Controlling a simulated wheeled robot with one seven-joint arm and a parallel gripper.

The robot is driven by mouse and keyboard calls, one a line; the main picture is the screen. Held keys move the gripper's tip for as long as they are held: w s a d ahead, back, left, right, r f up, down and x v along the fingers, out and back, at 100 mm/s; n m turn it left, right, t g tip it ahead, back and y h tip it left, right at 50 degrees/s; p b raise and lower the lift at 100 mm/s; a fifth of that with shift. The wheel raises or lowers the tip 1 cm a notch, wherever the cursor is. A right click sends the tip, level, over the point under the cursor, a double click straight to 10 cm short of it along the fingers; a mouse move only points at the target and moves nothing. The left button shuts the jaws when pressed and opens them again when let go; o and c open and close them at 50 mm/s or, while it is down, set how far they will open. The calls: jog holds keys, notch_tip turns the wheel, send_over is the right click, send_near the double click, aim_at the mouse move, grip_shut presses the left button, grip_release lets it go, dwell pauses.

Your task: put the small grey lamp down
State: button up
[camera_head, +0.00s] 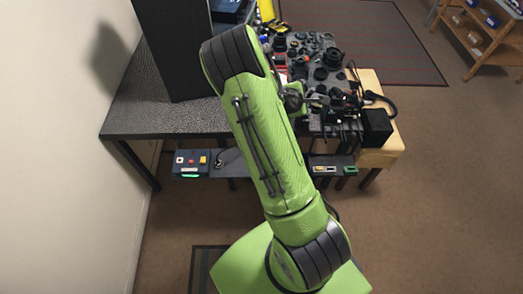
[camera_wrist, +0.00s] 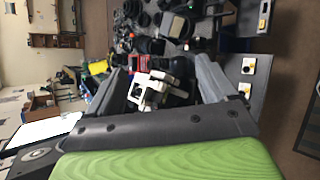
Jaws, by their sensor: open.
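A small pale grey and white piece with dark gaps (camera_wrist: 155,90) shows between the fingers. It may be the small grey lamp, but its shape does not make that certain. I cannot tell whether either finger touches it or what it rests on. In the head view my green arm reaches over the bench and hides most of the gripper. No lamp can be picked out for sure there among the dark parts.
Dark lens parts (camera_head: 332,58) crowd the bench's right side. A tall black cabinet (camera_head: 180,50) stands on the dark table (camera_head: 150,117), which has bare room in front.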

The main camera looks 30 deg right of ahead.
jog(key=s+a+r+m+t+y, duration=0.1)
jog(key=s+a+r+m+y, duration=0.4)
jog(key=a+r, duration=0.6)
jog(key=s+a+r+m+y, duration=0.45)
jog(key=s+a+r, duration=0.3)
jog(key=a, duration=0.75)
jog(key=s+a+r+m, duration=0.2)
jog(key=s+a, duration=0.2)
jog(key=s, duration=0.5)
notch_tip(320, 180, down, 8)
jog(key=b, duration=0.7)
jog(key=shift+w+a+r, duration=0.15)
jog(key=shift+w+r, duration=0.05)
jog(key=shift+r, duration=0.05)
